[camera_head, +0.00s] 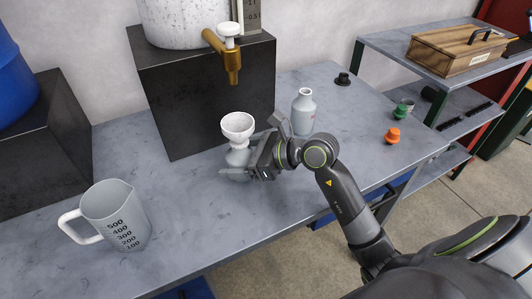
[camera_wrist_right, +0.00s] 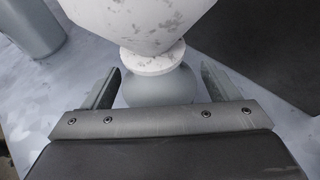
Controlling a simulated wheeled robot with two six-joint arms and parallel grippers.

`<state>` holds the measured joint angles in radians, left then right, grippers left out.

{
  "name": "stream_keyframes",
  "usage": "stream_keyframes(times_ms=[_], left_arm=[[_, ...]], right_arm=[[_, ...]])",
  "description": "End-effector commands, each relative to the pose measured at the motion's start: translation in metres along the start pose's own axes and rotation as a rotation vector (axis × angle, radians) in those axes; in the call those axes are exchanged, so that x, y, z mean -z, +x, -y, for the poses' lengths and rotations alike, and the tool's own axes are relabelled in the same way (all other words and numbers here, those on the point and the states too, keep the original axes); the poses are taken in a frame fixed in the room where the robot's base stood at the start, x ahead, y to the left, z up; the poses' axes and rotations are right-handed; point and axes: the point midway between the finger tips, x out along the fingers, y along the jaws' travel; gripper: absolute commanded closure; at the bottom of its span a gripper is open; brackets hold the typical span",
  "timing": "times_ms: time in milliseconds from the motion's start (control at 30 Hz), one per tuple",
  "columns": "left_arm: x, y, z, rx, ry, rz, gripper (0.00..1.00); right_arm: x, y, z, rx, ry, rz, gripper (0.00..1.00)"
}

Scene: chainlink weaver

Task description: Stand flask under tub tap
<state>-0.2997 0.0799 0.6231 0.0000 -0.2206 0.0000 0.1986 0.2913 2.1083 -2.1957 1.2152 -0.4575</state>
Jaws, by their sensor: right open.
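A grey round-bodied flask (camera_head: 238,158) stands on the bench with a white speckled funnel (camera_head: 238,125) on its top. The brass tub tap (camera_head: 233,62) with a white knob hangs above and slightly behind the funnel, on the white tub (camera_head: 182,22). My right gripper (camera_head: 246,157) is open around the flask body. In the right wrist view the flask (camera_wrist_right: 160,88) sits between the two spread fingers (camera_wrist_right: 160,84), with the funnel (camera_wrist_right: 135,25) above it. The gripper partly hides the flask in the head view. My left gripper is not in view.
A dark block (camera_head: 190,105) carries the tub. A grey bottle (camera_head: 303,112) stands right of the gripper. A measuring jug (camera_head: 115,215) stands at front left. Dark, green (camera_head: 404,107) and orange (camera_head: 392,135) stoppers lie at right. The bench front (camera_head: 195,220) is clear.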

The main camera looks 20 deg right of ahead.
Motion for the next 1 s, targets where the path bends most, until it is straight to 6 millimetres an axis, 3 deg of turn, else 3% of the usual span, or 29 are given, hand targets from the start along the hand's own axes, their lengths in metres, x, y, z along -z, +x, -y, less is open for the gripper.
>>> stream_keyframes(times_ms=[600, 1000], left_arm=[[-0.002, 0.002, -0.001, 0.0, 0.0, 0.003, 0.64], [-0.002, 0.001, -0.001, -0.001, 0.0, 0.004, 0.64]], right_arm=[[0.001, -0.081, 0.0, 0.0, -0.003, -0.006, 0.19], [0.0, -0.105, -0.001, -0.001, -0.001, -0.002, 0.19]])
